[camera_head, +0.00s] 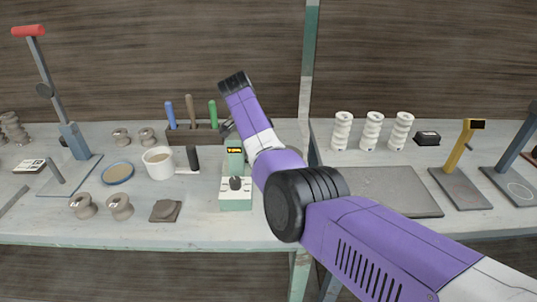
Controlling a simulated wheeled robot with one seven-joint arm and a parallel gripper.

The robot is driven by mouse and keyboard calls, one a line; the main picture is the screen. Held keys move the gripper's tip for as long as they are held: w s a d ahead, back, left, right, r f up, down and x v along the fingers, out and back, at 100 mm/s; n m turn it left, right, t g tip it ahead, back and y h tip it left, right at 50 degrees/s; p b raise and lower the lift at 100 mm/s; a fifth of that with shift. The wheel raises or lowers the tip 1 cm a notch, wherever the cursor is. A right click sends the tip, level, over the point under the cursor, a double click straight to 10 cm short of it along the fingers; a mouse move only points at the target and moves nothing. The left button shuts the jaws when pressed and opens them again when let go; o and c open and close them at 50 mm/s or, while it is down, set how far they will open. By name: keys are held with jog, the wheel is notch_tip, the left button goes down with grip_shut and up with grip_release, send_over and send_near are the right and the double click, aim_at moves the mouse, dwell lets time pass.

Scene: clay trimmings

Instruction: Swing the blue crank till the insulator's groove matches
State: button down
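My purple arm reaches in from the lower right and bends up and left over the bench. A small dark grey part (227,128) shows beside the forearm, above the green device, and seems to be my gripper; its fingers cannot be made out. The green device (235,200) has a black knob and a small yellow-lit display, and my arm hides its right side. No blue crank can be made out. Grey-brown grooved insulators (83,206) and (120,207) stand at the front left. Which insulator is the task's one, I cannot tell.
A tall lever stand (73,140) with a red handle is at left. A cup (158,163), blue-rimmed dish (118,173) and clay lump (165,211) lie nearby. A tool rack (195,136) stands behind. White ribbed insulators (372,131), a grey board (390,192) and a yellow stand (459,150) are right.

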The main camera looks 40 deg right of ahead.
jog(key=shift+d, duration=0.1)
dwell(0.7)
jog(key=c, duration=1.2)
grip_release()
jog(key=shift+o, duration=0.2)
jog(key=shift+r, duration=0.1)
jog(key=shift+a+r, duration=0.2)
jog(key=shift+r, duration=0.1)
jog(key=v, duration=0.7)
jog(key=shift+b, duration=0.3)
